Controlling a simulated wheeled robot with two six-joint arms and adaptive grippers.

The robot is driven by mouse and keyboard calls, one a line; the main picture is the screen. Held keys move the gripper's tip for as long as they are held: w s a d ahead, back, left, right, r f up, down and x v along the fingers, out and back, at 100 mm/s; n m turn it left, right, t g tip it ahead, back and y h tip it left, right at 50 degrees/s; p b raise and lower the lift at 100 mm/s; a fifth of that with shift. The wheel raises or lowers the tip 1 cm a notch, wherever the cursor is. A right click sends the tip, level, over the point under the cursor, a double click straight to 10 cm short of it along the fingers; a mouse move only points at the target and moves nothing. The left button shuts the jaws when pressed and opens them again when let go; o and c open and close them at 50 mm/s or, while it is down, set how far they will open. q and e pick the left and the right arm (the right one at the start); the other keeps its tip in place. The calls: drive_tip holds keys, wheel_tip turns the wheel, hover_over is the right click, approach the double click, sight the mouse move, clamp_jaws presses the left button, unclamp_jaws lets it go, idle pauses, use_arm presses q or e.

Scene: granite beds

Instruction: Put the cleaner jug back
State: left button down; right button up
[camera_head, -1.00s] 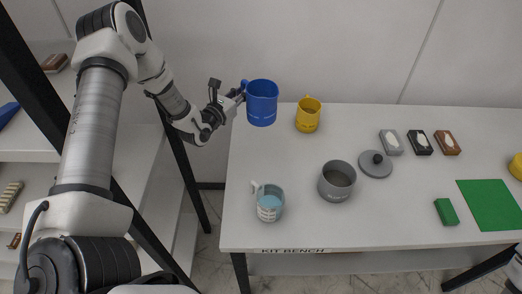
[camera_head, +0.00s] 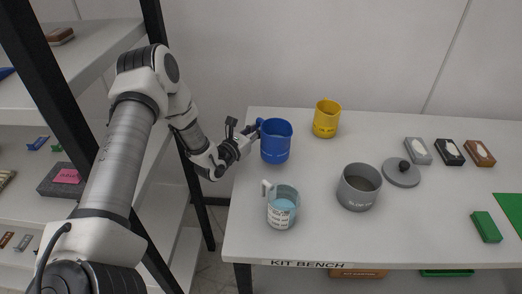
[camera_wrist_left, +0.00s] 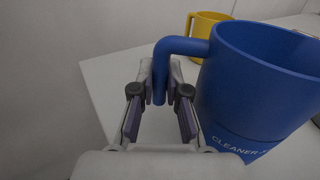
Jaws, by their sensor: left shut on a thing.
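The blue cleaner jug (camera_head: 276,142) is upright over the left back part of the kit bench (camera_head: 330,235), and I cannot tell whether its base touches the top. Its label, partly readable as "CLEANER", shows on the jug in the left wrist view (camera_wrist_left: 255,90). My left gripper (camera_head: 254,132) comes from the left and is shut on the jug's handle. In the left wrist view the handle's hanging part sits between the fingers of the gripper (camera_wrist_left: 161,80). My right gripper is not in view.
A yellow jug (camera_head: 326,120) stands behind to the right. A pale blue measuring jug (camera_head: 282,210) and a grey pot (camera_head: 358,189) stand in front. A lid (camera_head: 401,173), several small blocks and a green block (camera_head: 486,227) lie farther right. A shelf rack (camera_head: 165,60) stands left.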

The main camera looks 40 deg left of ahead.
use_arm(q)
drive_tip(key=f, duration=0.2)
drive_tip(key=f+b, duration=0.1)
drive_tip(key=shift+w+a+f+b, duration=0.1)
drive_tip(key=shift+w+f+b, duration=0.1)
drive_tip(key=shift+f+b, duration=0.15)
drive_tip(key=shift+f, duration=0.4)
drive_tip(key=shift+s+r, duration=0.1)
drive_tip(key=shift+r, duration=0.15)
drive_tip(key=shift+f, duration=0.25)
drive_tip(key=c, duration=1.2)
unclamp_jaws()
drive_tip(key=shift+r, duration=0.1)
